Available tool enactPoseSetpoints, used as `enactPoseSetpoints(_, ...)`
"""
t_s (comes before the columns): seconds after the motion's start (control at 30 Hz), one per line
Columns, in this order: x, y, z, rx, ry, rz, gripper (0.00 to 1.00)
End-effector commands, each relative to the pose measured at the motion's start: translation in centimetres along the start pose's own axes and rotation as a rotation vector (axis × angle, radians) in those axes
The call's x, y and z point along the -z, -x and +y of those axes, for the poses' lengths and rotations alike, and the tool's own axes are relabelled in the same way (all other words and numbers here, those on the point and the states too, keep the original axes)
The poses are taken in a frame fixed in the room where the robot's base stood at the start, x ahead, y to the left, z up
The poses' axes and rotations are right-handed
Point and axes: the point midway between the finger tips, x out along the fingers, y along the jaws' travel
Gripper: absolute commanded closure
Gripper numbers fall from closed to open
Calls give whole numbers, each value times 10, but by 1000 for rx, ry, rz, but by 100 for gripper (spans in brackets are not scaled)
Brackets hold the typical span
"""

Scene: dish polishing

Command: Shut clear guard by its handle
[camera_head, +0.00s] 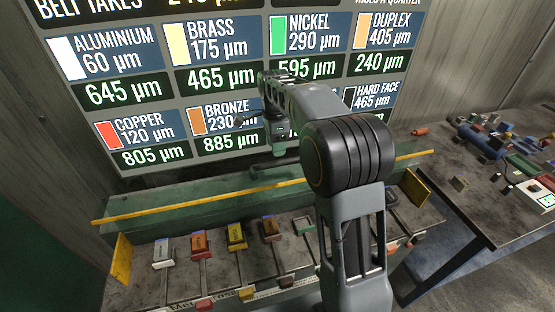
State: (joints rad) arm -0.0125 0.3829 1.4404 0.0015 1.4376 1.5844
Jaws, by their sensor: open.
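My gripper (268,172) hangs at the end of my arm, above the back of the bench and in front of the sign board. It is small and dark here, open, with nothing seen between its fingers. A long yellow edge strip (165,210) runs across a green back panel at the rear of the bench, below my gripper. I cannot tell whether this strip belongs to the clear guard. The guard's clear sheet and its handle cannot be made out. My arm hides the right middle of the bench.
Several coloured blocks, including a red one (199,245) and a yellow one (236,235), stand on the bench. Yellow end plates (121,259) close its sides. The sign board (130,90) rises behind. A second table (470,200) with tools stands right.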

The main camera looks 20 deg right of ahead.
Motion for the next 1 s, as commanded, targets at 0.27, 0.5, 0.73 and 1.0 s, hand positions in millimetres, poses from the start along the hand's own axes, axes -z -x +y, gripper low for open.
enactPoseSetpoints(0.27,0,-40,0,-1,1,0,52)
enactPoseSetpoints(0.5,0,-56,0,0,1,0,52)
enactPoseSetpoints(0.73,0,-58,0,1,1,0,52)
enactPoseSetpoints(1.0,0,-58,0,1,2,0,68)
